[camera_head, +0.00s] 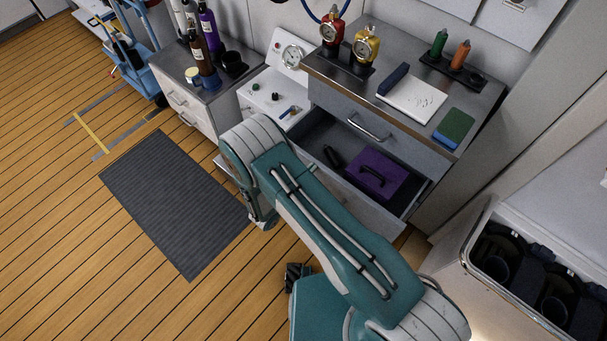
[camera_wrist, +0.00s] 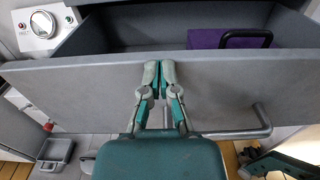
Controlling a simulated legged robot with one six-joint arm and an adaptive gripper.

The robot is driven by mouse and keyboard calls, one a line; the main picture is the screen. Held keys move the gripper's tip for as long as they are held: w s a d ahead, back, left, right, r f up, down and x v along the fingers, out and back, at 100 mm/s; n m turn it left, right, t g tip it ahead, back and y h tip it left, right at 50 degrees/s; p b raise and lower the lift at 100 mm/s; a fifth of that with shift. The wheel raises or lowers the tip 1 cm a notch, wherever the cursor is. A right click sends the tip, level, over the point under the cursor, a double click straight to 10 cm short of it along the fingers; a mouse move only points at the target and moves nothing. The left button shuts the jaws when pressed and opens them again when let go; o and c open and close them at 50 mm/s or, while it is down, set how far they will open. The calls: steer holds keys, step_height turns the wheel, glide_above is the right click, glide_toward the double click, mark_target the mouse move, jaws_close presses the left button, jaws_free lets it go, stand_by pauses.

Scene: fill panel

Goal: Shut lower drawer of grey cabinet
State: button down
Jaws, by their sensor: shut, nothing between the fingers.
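The grey cabinet (camera_head: 325,98) stands at the upper right in the head view. Its lower drawer (camera_head: 420,200) is pulled open, with a purple box (camera_head: 375,178) and a dark object (camera_head: 333,157) inside. In the wrist view the drawer's grey front panel (camera_wrist: 70,85) spans the picture, and its bar handle (camera_wrist: 262,120) shows to the lower right of the fingers. My gripper (camera_wrist: 158,65) is shut and empty, its fingertips at the upper part of the drawer front, left of the handle. Whether they touch it I cannot tell. My arm hides part of the drawer front in the head view.
The upper drawer (camera_head: 365,120) is shut. Gauges, a notebook (camera_head: 412,97) and bottles stand on the cabinet top. A white gauge panel (camera_head: 272,95) is to its left. An open bin (camera_head: 470,262) stands at the lower right. A dark mat (camera_head: 175,200) lies on the wooden floor.

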mark_target(318, 161)
steer(key=x, duration=1.8)
steer(key=shift+w+d+r, duration=0.1)
steer(key=shift+w+r, duration=0.05)
steer(key=v, duration=1.4)
steer(key=shift+a, duration=0.2)
steer(key=shift+d, duration=0.1)
